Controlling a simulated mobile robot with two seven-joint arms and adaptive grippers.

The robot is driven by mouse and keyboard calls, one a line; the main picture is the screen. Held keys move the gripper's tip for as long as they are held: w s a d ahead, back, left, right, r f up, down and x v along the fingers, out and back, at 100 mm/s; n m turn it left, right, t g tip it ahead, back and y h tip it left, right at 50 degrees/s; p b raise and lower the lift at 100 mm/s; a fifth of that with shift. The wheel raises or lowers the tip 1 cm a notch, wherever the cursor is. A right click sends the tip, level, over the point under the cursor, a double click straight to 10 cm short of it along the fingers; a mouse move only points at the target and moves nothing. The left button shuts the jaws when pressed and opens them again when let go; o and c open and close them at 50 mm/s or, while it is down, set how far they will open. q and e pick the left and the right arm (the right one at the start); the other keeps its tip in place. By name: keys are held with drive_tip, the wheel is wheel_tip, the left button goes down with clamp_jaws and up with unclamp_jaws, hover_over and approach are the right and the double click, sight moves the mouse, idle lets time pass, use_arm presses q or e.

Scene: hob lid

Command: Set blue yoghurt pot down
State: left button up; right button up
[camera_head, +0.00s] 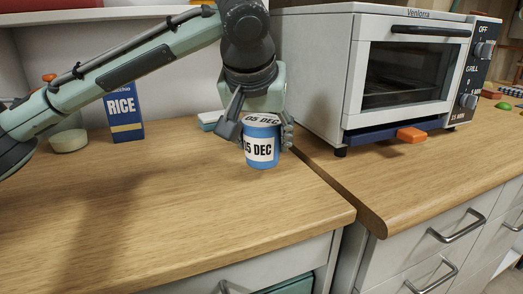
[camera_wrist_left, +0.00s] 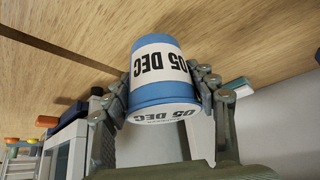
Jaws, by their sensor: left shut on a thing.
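The blue yoghurt pot (camera_head: 262,148) has a white band and a white lid, both marked 05 DEC. My left gripper (camera_head: 266,133) is shut on it from above, with a finger on either side. The pot is upright at the right end of the left wooden worktop (camera_head: 180,200), close to the toaster oven. I cannot tell whether its base touches the wood. In the left wrist view the pot (camera_wrist_left: 163,82) appears upside down between the fingers of the left gripper (camera_wrist_left: 165,90). My right gripper is not in view.
A toaster oven (camera_head: 335,80) stands to the right, with an orange-handled blue tray (camera_head: 375,135) under it. A blue rice box (camera_head: 123,110) and a pale round item (camera_head: 69,141) stand at the back left. A teal and white item (camera_head: 209,120) lies behind the gripper. The front worktop is clear.

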sight(262, 153)
use_arm(q)
drive_tip(key=shift+f, duration=1.3)
drive_tip(key=shift+f, duration=0.15)
drive_tip(key=o, duration=1.4)
drive_tip(key=shift+c, duration=0.2)
drive_tip(key=shift+r, duration=0.2)
drive_tip(key=v, duration=1.2)
